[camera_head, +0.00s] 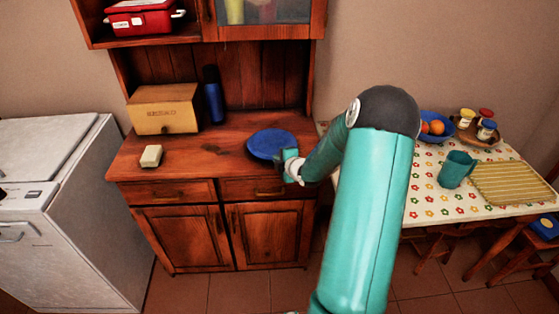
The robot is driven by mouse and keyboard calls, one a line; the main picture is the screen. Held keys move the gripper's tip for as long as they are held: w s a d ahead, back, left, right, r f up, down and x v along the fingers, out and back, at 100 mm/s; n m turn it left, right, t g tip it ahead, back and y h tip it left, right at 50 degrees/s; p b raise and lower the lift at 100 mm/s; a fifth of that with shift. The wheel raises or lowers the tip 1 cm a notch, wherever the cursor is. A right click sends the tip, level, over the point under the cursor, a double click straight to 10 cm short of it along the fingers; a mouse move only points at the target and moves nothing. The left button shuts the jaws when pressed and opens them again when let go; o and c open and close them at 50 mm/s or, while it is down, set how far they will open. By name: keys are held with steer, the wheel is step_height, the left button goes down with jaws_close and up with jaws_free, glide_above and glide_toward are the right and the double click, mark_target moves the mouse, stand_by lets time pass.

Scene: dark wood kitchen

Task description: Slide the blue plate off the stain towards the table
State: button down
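The blue plate (268,143) lies on the dark wood counter (205,160), toward its right side. My gripper (286,158) is at the plate's lower right edge, with my teal arm coming in from the right. It looks to be at or touching the rim, but I cannot tell contact or whether the fingers are open or shut. No stain shows; the plate and my gripper cover part of the counter there. The table (425,205), with a flowered cloth, stands to the right of the counter, partly hidden by my arm.
On the counter are a wooden bread box (164,110), a dark blue bottle (213,95) and a pale block (151,156). The table holds a blue fruit bowl (437,122), a teal mug (456,170), a tray of jars (478,137) and a yellow mat (512,184). The counter's front middle is clear.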

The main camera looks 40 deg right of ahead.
steer(key=c, duration=1.6)
jaws_free()
steer(key=shift+s+a+f, duration=0.1)
steer(key=v, duration=1.3)
steer(key=shift+s+r, duration=0.3)
steer(key=a+r+m+g+h, duration=0.35)
steer(key=a+r+m, duration=0.35)
steer(key=a+r, duration=0.55)
steer(key=s+a+r+m+g+y, duration=0.1)
steer(key=s+a+m, duration=0.1)
steer(key=s+a, duration=0.3)
steer(key=s+a+r+m+g+y, duration=0.1)
steer(key=s+a+r+m+y, duration=0.1)
steer(key=s+a, duration=0.3)
steer(key=s+a+r+m+g+y, duration=0.1)
steer(key=s+a+r+m+y, duration=0.1)
steer(key=s+a, duration=0.3)
steer(key=shift+s+a+r+m+g, duration=0.1)
steer(key=shift+a+m, duration=0.1)
steer(key=shift+a, duration=0.55)
steer(key=shift+s+a+r+m+g, duration=0.1)
steer(key=shift+a+m+g, duration=0.1)
steer(key=shift+a, duration=0.55)
steer(key=shift+s+a+m+g, duration=0.1)
steer(key=shift+s+a+m, duration=0.1)
steer(key=shift+a, duration=0.6)
